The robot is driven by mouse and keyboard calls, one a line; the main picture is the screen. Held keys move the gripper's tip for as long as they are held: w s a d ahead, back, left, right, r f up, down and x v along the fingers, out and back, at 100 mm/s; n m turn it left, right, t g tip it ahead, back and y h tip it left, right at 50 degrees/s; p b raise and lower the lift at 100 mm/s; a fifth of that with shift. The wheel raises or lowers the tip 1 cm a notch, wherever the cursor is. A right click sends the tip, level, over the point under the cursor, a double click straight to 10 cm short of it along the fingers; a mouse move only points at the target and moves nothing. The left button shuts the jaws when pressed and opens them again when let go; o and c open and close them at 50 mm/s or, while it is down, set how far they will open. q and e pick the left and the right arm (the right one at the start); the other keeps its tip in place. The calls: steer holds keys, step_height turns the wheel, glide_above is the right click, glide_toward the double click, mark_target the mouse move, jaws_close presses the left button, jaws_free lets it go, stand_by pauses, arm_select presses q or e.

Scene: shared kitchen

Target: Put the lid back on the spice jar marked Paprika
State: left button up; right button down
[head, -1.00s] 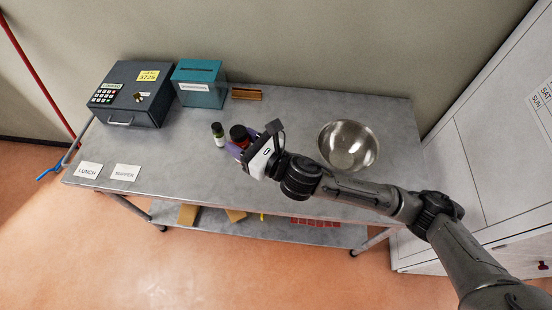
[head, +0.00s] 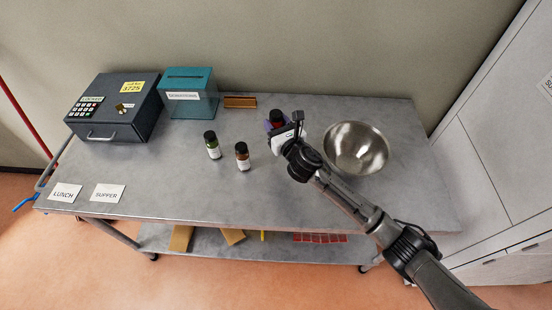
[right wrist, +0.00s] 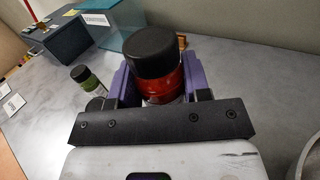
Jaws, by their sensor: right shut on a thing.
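My right gripper (head: 277,126), with purple fingers, is shut on a jar with red contents (head: 276,116) and a black lid. The red jar also shows upright between the fingers in the right wrist view (right wrist: 163,82), with its black lid (right wrist: 152,50) on top. Its label is hidden, so I cannot read whether it is Paprika. A jar with green contents (head: 213,149) and one with brown contents (head: 242,160) stand on the table to the left, both with black tops. Their labels are too small to read. My left gripper is not in view.
A steel bowl (head: 356,148) stands right of my right gripper. A dark keypad box (head: 114,108), a teal box (head: 188,95) and a small wooden piece (head: 239,101) stand along the back. Cards marked LUNCH (head: 65,193) and SUPPER (head: 108,193) lie at the left. The front middle is clear.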

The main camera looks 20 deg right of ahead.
steer(key=shift+d, duration=0.1)
steer(key=shift+f+b, duration=1.1)
steer(key=shift+f, duration=2)
step_height(320, 180, down, 4)
steer(key=shift+r+b, duration=0.25)
steer(key=shift+b, duration=0.5)
steer(key=shift+f, duration=0.2)
